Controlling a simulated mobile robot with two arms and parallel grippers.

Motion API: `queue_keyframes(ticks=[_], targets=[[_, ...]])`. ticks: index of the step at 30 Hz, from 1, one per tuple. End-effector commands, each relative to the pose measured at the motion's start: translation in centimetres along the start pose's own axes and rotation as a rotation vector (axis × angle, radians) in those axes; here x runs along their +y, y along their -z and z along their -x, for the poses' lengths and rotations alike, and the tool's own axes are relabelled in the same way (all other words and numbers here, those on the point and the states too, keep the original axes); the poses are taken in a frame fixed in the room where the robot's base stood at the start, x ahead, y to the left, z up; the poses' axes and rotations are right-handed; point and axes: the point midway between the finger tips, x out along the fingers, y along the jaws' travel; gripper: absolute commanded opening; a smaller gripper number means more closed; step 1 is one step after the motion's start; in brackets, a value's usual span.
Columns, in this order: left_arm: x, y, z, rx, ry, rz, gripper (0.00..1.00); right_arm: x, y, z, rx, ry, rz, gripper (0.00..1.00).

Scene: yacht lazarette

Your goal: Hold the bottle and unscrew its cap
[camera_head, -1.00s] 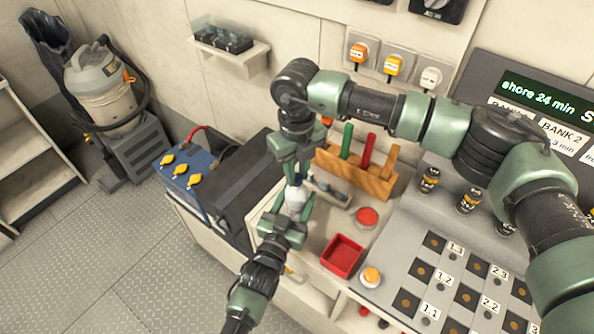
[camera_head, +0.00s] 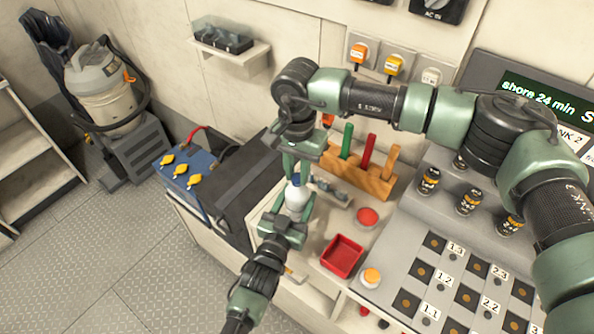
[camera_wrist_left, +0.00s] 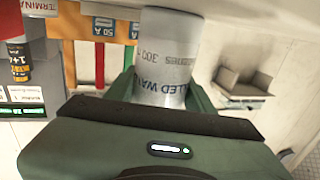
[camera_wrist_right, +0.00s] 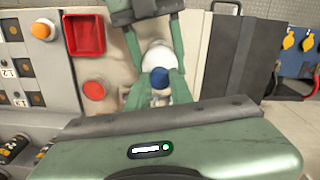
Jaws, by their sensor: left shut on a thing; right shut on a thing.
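A white bottle (camera_head: 297,197) with a printed label and a blue cap (camera_wrist_right: 160,77) stands about upright above the left of the bench. My left gripper (camera_head: 290,213) is shut around its body from the front. The bottle's body fills the space between the fingers in the left wrist view (camera_wrist_left: 167,62). My right gripper (camera_head: 294,172) points down from above, its fingers on both sides of the blue cap, shut on it. The fingers hide part of the cap in the head view, and I cannot tell whether the cap is loose.
A red tray (camera_head: 342,256), a red button (camera_head: 367,217) and an orange button (camera_head: 371,277) lie to the right. A wooden rack (camera_head: 360,176) with coloured handles is behind. A blue battery (camera_head: 187,177) sits at left. The floor at left is clear.

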Motion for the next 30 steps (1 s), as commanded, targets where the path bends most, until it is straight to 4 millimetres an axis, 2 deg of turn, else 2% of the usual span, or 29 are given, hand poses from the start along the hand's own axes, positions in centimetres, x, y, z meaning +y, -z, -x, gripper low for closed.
queue_keyframes(ticks=[6,11,30], targets=[[0.05,0.03,0.00,0.001,-0.001,0.001,0.00,0.00,0.13,0.09,0.003,0.001,0.418,0.00],[0.04,0.03,0.01,0.001,-0.001,0.001,0.00,0.00,0.14,0.08,0.004,0.000,0.586,0.00],[0.01,0.03,0.00,0.001,0.000,0.001,0.00,0.01,0.15,0.10,0.004,0.000,0.594,0.00]])
